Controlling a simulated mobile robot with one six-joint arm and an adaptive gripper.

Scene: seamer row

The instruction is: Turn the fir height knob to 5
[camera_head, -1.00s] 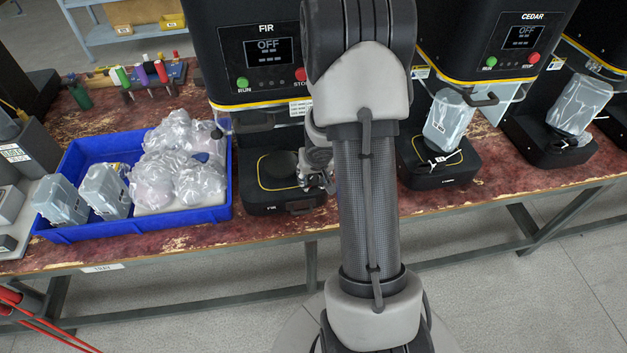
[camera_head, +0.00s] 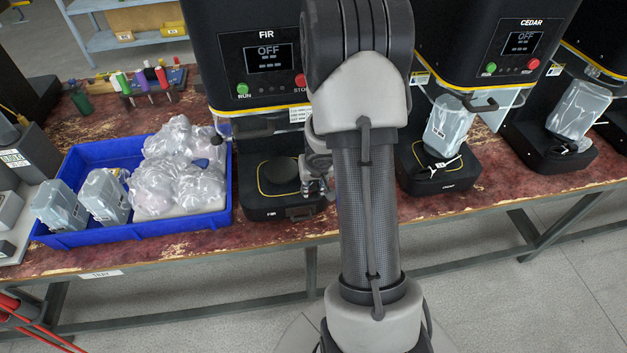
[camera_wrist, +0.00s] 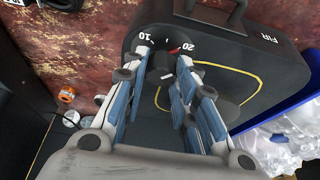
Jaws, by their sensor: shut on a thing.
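The fir seamer (camera_head: 266,62) stands mid-left with its screen reading OFF. Its black base (camera_head: 262,207) is labelled FIR and carries a round dark plate. In the wrist view the fir height knob (camera_wrist: 161,66), dark, is on the side of this base, by a scale marked 10 and 20. A small red mark shows near the 20. My gripper (camera_wrist: 163,62) is shut on the knob, one blue-padded finger on each side; the fingers partly hide it. In the head view my gripper (camera_head: 322,186) is beside the base's right edge, partly behind my arm.
A blue tray (camera_head: 140,228) with wrapped bags and jugs stands left of the fir base. The cedar seamer (camera_head: 470,75) stands to the right with a wrapped jug (camera_head: 446,125) on its base. Screwdrivers in a rack (camera_head: 150,83) are at the back left.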

